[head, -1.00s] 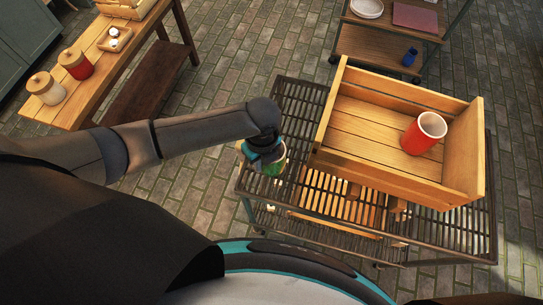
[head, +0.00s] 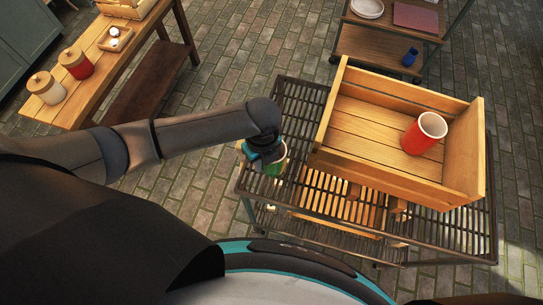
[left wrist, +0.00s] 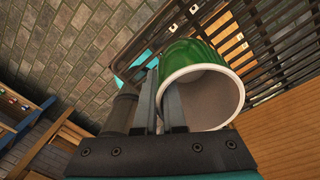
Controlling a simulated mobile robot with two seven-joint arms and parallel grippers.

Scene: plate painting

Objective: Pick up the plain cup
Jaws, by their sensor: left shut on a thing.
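A green cup (head: 276,166) with a pale rim is at the left end of the slatted cart top, partly hidden by my left gripper (head: 267,159). In the left wrist view the green cup (left wrist: 190,57) shows its white rim and pale inside. The left gripper (left wrist: 159,95) is shut on the cup's wall, one finger inside the opening and one outside. I cannot tell whether the cup touches the cart. My right gripper is out of view.
The open wooden crate (head: 330,140) fills most of the slatted cart (head: 300,95). A wooden bench (head: 55,118) at the left bears lidded red and white jars. A shelf (head: 375,47) behind holds a blue item (head: 410,57) and plates. Paved floor lies between.

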